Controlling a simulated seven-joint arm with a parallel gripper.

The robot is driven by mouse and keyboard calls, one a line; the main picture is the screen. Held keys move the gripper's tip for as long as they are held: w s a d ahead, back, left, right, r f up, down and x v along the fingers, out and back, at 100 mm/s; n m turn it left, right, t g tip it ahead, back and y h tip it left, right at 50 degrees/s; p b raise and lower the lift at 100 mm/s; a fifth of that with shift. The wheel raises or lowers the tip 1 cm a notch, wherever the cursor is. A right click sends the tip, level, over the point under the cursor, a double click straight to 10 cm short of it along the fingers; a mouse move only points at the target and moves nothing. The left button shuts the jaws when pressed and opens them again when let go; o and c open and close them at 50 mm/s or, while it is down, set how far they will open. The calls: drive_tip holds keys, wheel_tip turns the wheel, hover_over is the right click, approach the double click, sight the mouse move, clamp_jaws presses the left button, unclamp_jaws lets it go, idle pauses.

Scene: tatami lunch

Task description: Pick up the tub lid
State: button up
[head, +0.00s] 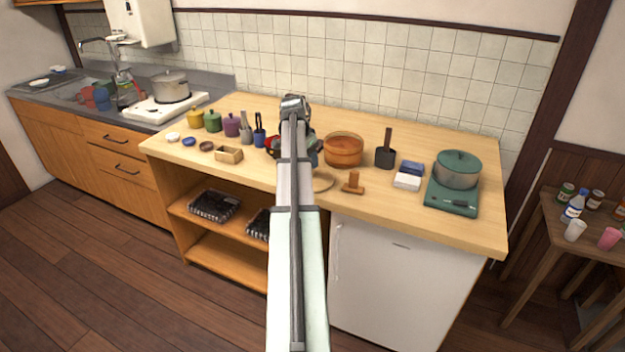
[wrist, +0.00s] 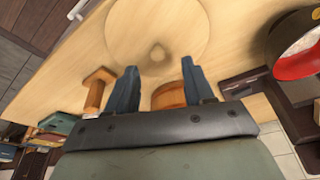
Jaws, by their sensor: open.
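In the head view, part of the lid (head: 323,183) shows just right of my arm. In the head view the fingers are mostly hidden by my arm.
An orange wooden tub (head: 343,151) stands behind the lid. A wooden press-like piece (head: 353,184) lies close to the lid's right. A red-lined bowl (wrist: 297,55) is near on the wrist view's right.

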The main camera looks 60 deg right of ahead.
drive_tip(key=shift+x, duration=2.6)
drive_tip(key=shift+s+r, duration=0.1)
drive_tip(key=shift+s, duration=0.05)
drive_tip(key=shift+c, duration=0.3)
clamp_jaws()
